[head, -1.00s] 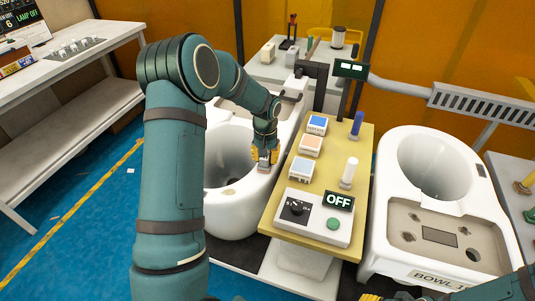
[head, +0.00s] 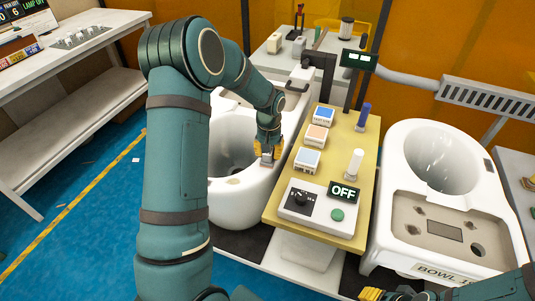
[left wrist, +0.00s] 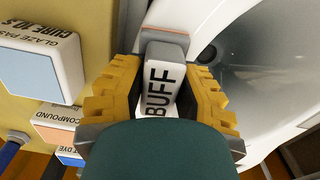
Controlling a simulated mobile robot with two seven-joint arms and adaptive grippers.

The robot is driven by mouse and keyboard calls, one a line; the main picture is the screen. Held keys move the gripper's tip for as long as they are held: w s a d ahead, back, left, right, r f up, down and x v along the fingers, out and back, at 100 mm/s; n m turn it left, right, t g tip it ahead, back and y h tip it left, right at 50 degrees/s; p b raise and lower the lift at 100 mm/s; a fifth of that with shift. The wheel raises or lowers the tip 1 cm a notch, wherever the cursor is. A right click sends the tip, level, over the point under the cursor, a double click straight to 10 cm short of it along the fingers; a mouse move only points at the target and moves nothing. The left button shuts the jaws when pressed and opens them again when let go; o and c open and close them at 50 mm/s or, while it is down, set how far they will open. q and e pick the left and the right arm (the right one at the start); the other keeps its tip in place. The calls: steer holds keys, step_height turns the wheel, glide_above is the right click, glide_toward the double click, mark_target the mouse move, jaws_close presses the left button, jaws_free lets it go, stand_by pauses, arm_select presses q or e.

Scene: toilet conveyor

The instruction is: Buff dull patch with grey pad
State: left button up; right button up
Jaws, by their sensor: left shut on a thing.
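The grey pad (left wrist: 165,48), a block lettered BUFF, is in my left gripper (head: 267,151), which is shut on it. Its yellow fingers grip both sides of the pad in the left wrist view. In the head view the pad (head: 267,160) is at the right rim of the left white toilet bowl (head: 228,208); I cannot tell whether it touches. A small tan spot (head: 233,181) shows on the bowl's front rim. I cannot make out a dull patch for certain. My right gripper (head: 372,294) shows only partly at the bottom edge, its opening unclear.
A yellow bench (head: 316,230) right of the bowl carries blue, orange and pale blocks, a white cylinder (head: 354,164), a blue cylinder (head: 363,116) and a control box (head: 309,208) reading OFF. A second bowl (head: 400,160) stands farther right. Blue floor lies left.

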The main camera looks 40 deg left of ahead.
arm_select(q)
steer(key=shift+w+a+f, duration=0.1)
steer(key=shift+w+a, duration=0.1)
steer(key=shift+w, duration=0.65)
steer(key=shift+w+a+p, duration=0.2)
steer(key=shift+w+a, duration=0.05)
steer(key=shift+w, duration=0.8)
steer(key=shift+w+a+p, duration=0.25)
steer(key=shift+w, duration=0.8)
steer(key=shift+w+a+p, duration=0.2)
steer(key=shift+w+a, duration=0.05)
steer(key=shift+w, duration=0.8)
steer(key=shift+r, duration=0.25)
steer(key=shift+w+r+p, duration=0.15)
steer(key=shift+r+p, duration=0.35)
steer(key=shift+r, duration=0.05)
jaws_close()
steer(key=shift+r+p, duration=1.4)
steer(key=shift+r, duration=1)
step_height(320, 180, up, 3)
steer(key=shift+p, duration=1)
